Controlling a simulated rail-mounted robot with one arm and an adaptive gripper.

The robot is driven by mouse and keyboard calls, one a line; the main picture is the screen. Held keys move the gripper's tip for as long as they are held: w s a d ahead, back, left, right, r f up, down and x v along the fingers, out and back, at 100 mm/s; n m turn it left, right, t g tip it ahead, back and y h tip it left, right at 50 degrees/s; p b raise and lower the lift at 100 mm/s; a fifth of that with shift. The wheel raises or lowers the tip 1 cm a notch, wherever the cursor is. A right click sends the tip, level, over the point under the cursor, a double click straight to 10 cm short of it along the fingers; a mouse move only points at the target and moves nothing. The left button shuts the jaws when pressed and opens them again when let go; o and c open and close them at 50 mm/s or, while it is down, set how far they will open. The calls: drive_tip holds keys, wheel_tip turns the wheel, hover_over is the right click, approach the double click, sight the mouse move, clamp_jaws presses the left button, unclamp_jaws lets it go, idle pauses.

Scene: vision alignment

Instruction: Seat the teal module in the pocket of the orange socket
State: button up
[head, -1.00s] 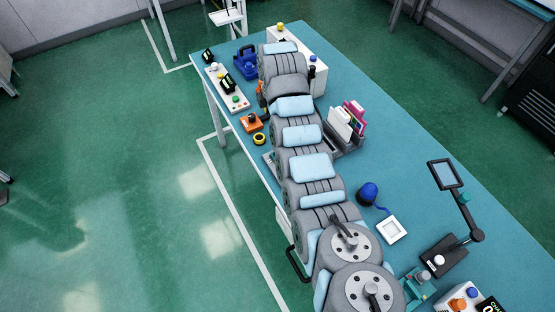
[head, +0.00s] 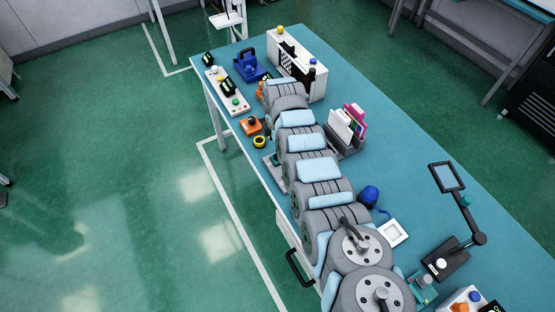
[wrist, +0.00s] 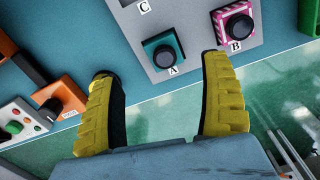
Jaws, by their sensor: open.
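In the wrist view, the teal module (wrist: 163,52) is a square block with a dark round top, sitting on a grey plate by label A. My gripper (wrist: 155,68) is open and empty, its two yellow fingers spread, with the module between and just beyond the tips in the picture. An orange block (wrist: 68,92) with a dark round part lies left of the left finger; it also shows in the head view (head: 251,126). I cannot tell whether it is the orange socket, and no pocket is clear.
A pink-striped module (wrist: 235,22) sits by label B on the grey plate (wrist: 190,58). A white button panel (wrist: 22,122) lies left of the orange block.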

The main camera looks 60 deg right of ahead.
drive_tip(key=shift+s+a+f+b, duration=0.15)
drive_tip(key=shift+f+b, duration=0.25)
drive_tip(key=shift+f, duration=1.1)
drive_tip(key=shift+a+f+b, duration=0.1)
drive_tip(key=shift+f+b, duration=0.25)
drive_tip(key=shift+f, duration=1.1)
clamp_jaws()
